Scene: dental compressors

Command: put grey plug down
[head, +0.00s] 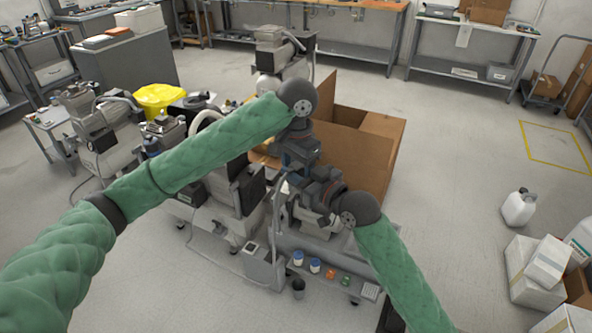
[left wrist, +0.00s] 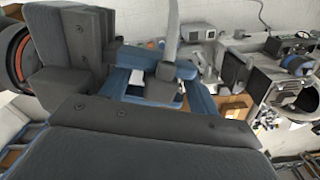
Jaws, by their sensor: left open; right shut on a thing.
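My two grippers are close together in the head view, over the grey machine in the middle. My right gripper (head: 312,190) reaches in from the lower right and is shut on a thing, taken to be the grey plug. The plug is too small and too covered by the grippers to make out in the head view.
An open cardboard box (head: 365,150) stands just behind the grippers. A grey bench (head: 325,250) below them carries small jars and coloured parts. A yellow bag (head: 160,98) and other machines stand at left. White boxes (head: 535,265) and a white canister (head: 519,208) are at right; the floor between is clear.

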